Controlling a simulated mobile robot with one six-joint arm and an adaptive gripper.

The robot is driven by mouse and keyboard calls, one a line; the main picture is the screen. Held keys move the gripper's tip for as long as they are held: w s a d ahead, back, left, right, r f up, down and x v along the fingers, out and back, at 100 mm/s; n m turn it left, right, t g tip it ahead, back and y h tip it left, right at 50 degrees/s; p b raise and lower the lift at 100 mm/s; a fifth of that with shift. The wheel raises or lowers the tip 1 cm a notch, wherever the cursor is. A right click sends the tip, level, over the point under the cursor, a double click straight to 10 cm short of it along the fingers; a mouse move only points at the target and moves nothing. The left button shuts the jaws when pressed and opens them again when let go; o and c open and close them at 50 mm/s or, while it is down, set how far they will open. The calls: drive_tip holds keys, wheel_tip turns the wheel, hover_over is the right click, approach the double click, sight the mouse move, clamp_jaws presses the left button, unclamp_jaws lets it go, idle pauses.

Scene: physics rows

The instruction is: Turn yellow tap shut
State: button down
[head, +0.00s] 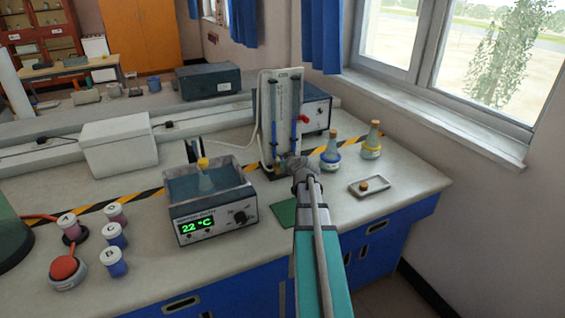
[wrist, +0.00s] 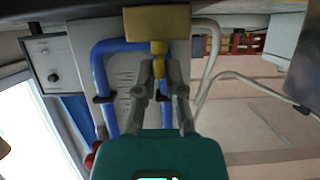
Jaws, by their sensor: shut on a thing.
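The yellow tap (wrist: 158,47) shows in the wrist view as a small yellow handle beneath a larger yellow-brown block (wrist: 157,22). My gripper (wrist: 159,68) is shut on the tap handle, its two grey fingers closed around it. The fingertips partly cover the handle, so its exact angle is hard to read. In the head view my gripper (head: 302,168) is at the foot of the upright panel with blue tubes (head: 283,112). There the gripper and arm largely hide the tap.
A water bath (head: 208,199) reading 22 °C, with a flask in it, stands left of my arm. Two stoppered flasks (head: 330,154) (head: 371,143) and a small tray (head: 357,189) stand to the right. Blue tubing (wrist: 98,65) runs close beside the fingers.

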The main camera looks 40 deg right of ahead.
idle(0.5)
drive_tip(key=c, duration=0.7)
unclamp_jaws()
drive_tip(key=shift+c, duration=0.2)
drive_tip(key=shift+d, duration=0.1)
